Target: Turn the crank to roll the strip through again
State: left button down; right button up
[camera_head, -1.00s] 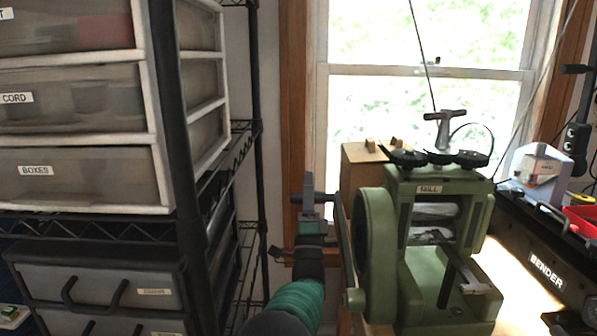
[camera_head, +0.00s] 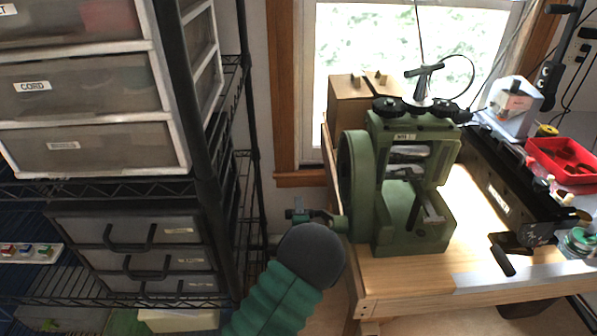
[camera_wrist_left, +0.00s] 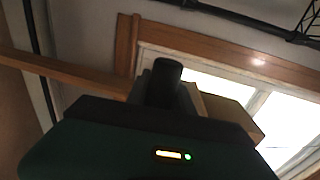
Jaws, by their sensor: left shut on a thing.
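The green rolling mill (camera_head: 415,235) stands on the wooden bench, with its large round side wheel (camera_head: 353,185) on its left. A grey metal strip (camera_head: 430,205) sits at the front of the mill, below the rollers (camera_head: 408,152). My left gripper (camera_head: 300,213) is at the mill's left side, beside the crank hub (camera_head: 340,223). It is shut on the crank's dark handle, whose end (camera_wrist_left: 165,80) sticks up in the left wrist view. My own forearm hides most of the crank arm and the grip in the head view. My right gripper is not in view.
A wire shelf with plastic drawers (camera_head: 95,150) stands close on the left of my arm. A cardboard box (camera_head: 358,103) is behind the mill. A black bender (camera_head: 500,185) and a red tray (camera_head: 562,160) are on the right. The bench front (camera_head: 400,275) is bare.

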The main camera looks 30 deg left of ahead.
pick_arm(q)
jog(key=s+d+f+g+h+p, duration=0.3)
jog(key=s+d+f+g+p, duration=0.2)
jog(key=s, duration=0.6)
jog(key=shift+s+d+f+g+p, duration=0.35)
jog(key=shift+d+f+p, duration=0.85)
jog(key=shift+f+p, duration=0.95)
jog(key=shift+s+f+h, duration=0.1)
jog(key=shift+f+h, duration=0.15)
jog(key=shift+h, duration=0.05)
jog(key=c, duration=1.5)
grip_release()
jog(key=o, duration=0.4)
jog(key=shift+a, duration=0.1)
jog(key=shift+r, duration=0.1)
